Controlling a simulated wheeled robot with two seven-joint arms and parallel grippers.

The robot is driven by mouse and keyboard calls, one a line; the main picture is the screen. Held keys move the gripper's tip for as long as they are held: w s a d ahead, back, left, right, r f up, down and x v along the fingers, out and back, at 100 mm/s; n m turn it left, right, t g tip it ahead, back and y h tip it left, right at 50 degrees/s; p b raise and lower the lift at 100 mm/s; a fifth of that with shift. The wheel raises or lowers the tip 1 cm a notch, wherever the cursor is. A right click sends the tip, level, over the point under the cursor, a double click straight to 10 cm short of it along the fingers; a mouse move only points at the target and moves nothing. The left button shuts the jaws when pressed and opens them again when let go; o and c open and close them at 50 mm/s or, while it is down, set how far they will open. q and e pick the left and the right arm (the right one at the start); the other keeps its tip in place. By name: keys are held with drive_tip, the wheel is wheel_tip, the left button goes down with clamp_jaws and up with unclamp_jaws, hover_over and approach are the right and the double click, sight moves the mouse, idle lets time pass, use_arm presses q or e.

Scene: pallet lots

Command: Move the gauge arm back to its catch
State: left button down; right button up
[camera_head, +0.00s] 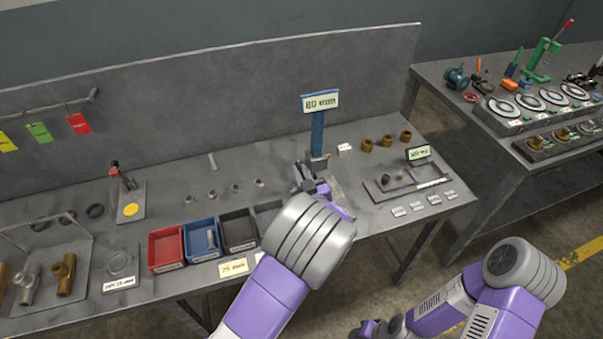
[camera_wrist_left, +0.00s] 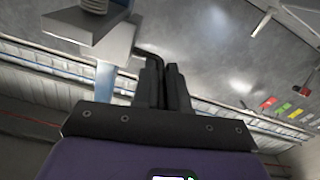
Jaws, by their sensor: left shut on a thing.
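The gauge is a blue post (camera_head: 317,133) with an "80 mm" sign (camera_head: 320,103) on top, standing on the bench. My left gripper (camera_head: 308,180) is at the foot of the post, partly hidden by my own wrist. In the left wrist view the gripper (camera_wrist_left: 163,80) has its black fingers close together on a thin black bent rod, the gauge arm (camera_wrist_left: 150,54). The rod runs out from a grey block (camera_wrist_left: 85,33) by the blue post (camera_wrist_left: 104,82). I cannot make out the catch. My right gripper (camera_head: 378,329) is low at the bottom edge, away from the bench.
Red (camera_head: 165,249), blue (camera_head: 201,240) and dark (camera_head: 238,230) bins stand left of my left wrist. Brass rings (camera_head: 387,140) and a flat tray (camera_head: 412,181) with a small sign lie to the right. A second bench (camera_head: 490,150) stands further right.

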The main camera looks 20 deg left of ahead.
use_arm(q)
wheel_tip(320, 180, up, 10)
drive_tip(key=p, duration=0.7)
drive_tip(key=shift+f, duration=0.2)
drive_tip(key=shift+w, duration=0.1)
drive_tip(key=c, duration=1.3)
unclamp_jaws()
drive_tip(key=shift+c, duration=0.2)
drive_tip(key=shift+o, duration=0.9)
drive_tip(key=v, duration=0.7)
drive_tip(key=shift+s+d, duration=0.2)
drive_tip(key=shift+s, duration=0.15)
